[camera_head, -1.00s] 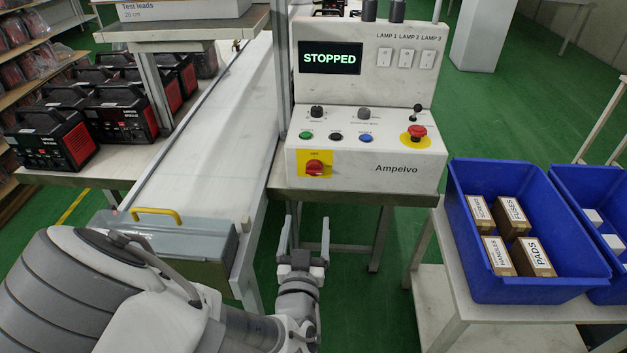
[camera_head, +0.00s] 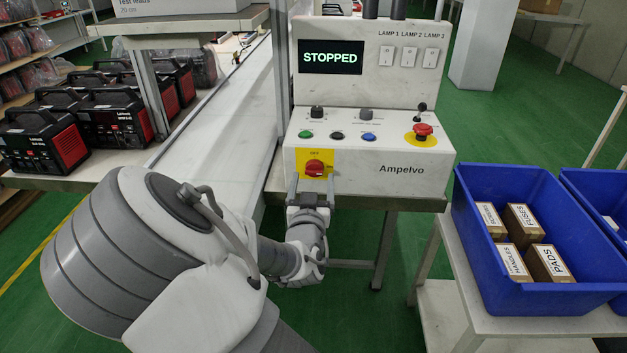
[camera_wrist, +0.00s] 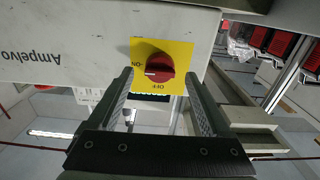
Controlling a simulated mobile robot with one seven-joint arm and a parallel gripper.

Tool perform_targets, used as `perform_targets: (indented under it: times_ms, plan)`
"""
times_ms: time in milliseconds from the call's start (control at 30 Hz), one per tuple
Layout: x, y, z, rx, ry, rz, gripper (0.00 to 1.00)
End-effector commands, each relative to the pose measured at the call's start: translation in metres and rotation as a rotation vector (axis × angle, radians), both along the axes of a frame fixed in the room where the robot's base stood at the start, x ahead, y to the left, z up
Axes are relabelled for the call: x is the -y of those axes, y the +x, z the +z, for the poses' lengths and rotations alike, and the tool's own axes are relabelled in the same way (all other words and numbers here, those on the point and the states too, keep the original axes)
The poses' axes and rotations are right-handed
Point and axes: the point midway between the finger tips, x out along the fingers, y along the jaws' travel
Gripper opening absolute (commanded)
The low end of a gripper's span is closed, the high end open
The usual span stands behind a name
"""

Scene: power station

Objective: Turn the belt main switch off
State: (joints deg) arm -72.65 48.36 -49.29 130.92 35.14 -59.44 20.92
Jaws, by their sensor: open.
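The belt main switch is a red rotary knob (camera_head: 315,168) on a yellow plate (camera_head: 301,158), on the front face of the white Ampelvo control box (camera_head: 405,178). In the wrist view the red knob (camera_wrist: 153,68) shows a white mark pointing toward the "ON" label on the yellow plate (camera_wrist: 182,47); an "OFF" label is also printed there. My gripper (camera_head: 311,180) is just in front of and below the knob. In the wrist view my gripper (camera_wrist: 162,85) is open, its fingers to either side of the knob and short of it, with nothing between them.
The display (camera_head: 331,57) reads STOPPED. The conveyor belt (camera_head: 215,128) runs along the left. A blue crate (camera_head: 535,280) with small boxes stands at the right.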

Motion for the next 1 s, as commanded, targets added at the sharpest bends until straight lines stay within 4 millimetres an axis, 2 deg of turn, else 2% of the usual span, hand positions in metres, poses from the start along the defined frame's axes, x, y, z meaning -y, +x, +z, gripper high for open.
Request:
perform_targets:
  times_ms: [100,200,533,1000]
  plan:
    - [0.001,0.015,-0.001,0.001,0.0,-0.001,0.83]
    - [0.001,0.022,-0.001,0.0,0.001,0.0,0.83]
    - [0.001,0.025,0.0,-0.001,0.001,0.0,0.83]
    - [0.001,0.024,0.0,-0.001,0.001,0.0,0.0]
